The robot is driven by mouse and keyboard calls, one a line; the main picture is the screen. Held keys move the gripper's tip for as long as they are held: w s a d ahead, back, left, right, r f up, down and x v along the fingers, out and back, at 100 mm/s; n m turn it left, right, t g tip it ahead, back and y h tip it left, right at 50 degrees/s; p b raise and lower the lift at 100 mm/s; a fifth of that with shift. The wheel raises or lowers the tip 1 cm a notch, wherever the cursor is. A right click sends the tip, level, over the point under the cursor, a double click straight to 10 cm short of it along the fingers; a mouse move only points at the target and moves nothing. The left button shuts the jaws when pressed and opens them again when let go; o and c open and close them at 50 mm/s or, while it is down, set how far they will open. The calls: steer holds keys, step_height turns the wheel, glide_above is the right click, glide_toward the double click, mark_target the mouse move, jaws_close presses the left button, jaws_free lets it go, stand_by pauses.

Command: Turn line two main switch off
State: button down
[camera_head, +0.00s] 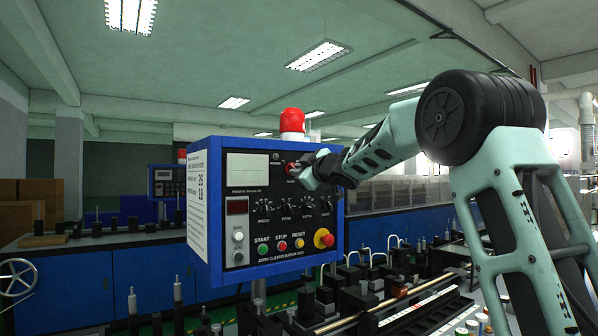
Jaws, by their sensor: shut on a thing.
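A blue-framed control panel (214,262) stands on a post in the middle of the view. A red switch (291,169) sits near the top right of its black face, partly hidden by my gripper. My gripper (301,172) reaches in from the right and is shut on the red switch. The switch's exact angle is too small and covered to read. No line number is readable on the panel.
Below are several knobs, START, STOP and RESET buttons, and a red emergency button (323,238) on yellow. A red beacon (292,121) tops the panel. A second panel (165,182) stands behind left. Machinery (400,290) fills the lower right.

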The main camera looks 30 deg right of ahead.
steer(key=c, duration=1.5)
jaws_free()
steer(key=s+b, duration=0.2)
steer(key=s, duration=1.5)
steer(key=shift+s+d+b, duration=0.2)
steer(key=shift+d+b, duration=0.1)
steer(key=s+a+f+m+g, duration=0.2)
steer(key=a+f+g, duration=0.2)
steer(key=a+f, duration=0.8)
steer(key=s+a+f+m+g, duration=0.1)
steer(key=s+a+f+g, duration=0.25)
steer(key=a+f, duration=0.8)
steer(key=s+a+f+g, duration=0.3)
steer(key=s+f, duration=0.2)
steer(key=s, duration=0.4)
steer(key=s+a+f+g, duration=0.3)
steer(key=s+f+g, duration=0.1)
steer(key=s, duration=0.4)
steer(key=s+a+f+n+g, duration=0.1)
steer(key=s+a+f+g, duration=0.2)
steer(key=s+f, duration=0.3)
steer(key=s, duration=0.3)
steer(key=shift+s+f, duration=0.3)
steer(key=shift+f, duration=0.1)
